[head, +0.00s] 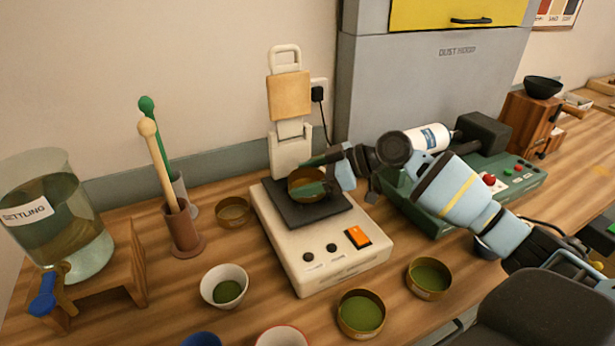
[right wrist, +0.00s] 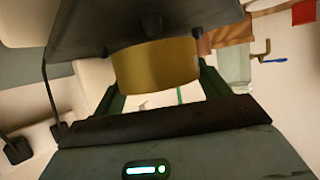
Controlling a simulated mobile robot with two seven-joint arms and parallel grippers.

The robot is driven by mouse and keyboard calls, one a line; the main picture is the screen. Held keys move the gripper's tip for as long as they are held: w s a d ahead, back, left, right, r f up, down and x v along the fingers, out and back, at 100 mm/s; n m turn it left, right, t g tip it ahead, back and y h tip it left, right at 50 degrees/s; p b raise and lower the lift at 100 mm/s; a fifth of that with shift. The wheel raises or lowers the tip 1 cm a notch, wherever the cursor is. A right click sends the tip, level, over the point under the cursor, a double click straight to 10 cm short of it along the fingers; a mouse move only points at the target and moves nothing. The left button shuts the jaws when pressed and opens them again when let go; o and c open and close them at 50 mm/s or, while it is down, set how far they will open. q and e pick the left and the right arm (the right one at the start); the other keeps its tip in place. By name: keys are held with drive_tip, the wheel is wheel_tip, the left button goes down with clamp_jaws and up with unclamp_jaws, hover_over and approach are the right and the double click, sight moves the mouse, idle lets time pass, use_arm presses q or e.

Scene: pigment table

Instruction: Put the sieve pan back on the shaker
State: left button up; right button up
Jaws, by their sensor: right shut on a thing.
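The sieve pan (head: 295,187) is a short brass-coloured ring, held level at the black plate (head: 283,207) of the shaker. The shaker (head: 330,262) is a cream box with two dark knobs, an orange switch and an upright clamp with a tan pad. My right gripper (head: 312,174) is shut on the pan, with one green finger on its near side and one behind. In the right wrist view the pan (right wrist: 155,68) sits between the fingers, close against the dark plate (right wrist: 150,25); I cannot tell whether it touches. My left gripper is out of view.
Brass pans of green powder (head: 360,329) (head: 429,291) stand in front of the shaker, with a white bowl (head: 212,290) to their left. A pestle holder (head: 184,230) and a glass settling jar (head: 60,235) stand left. A green machine (head: 520,182) is close on the right.

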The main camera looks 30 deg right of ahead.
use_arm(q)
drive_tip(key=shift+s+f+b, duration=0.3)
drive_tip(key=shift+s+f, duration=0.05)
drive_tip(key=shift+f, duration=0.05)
use_arm(e)
drive_tip(key=shift+f, duration=0.6)
drive_tip(key=o, duration=0.8)
drive_tip(key=shift+c, duration=0.2)
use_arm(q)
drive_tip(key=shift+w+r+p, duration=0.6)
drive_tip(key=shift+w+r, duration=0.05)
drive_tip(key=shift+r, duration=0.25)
use_arm(e)
drive_tip(key=v, duration=1.1)
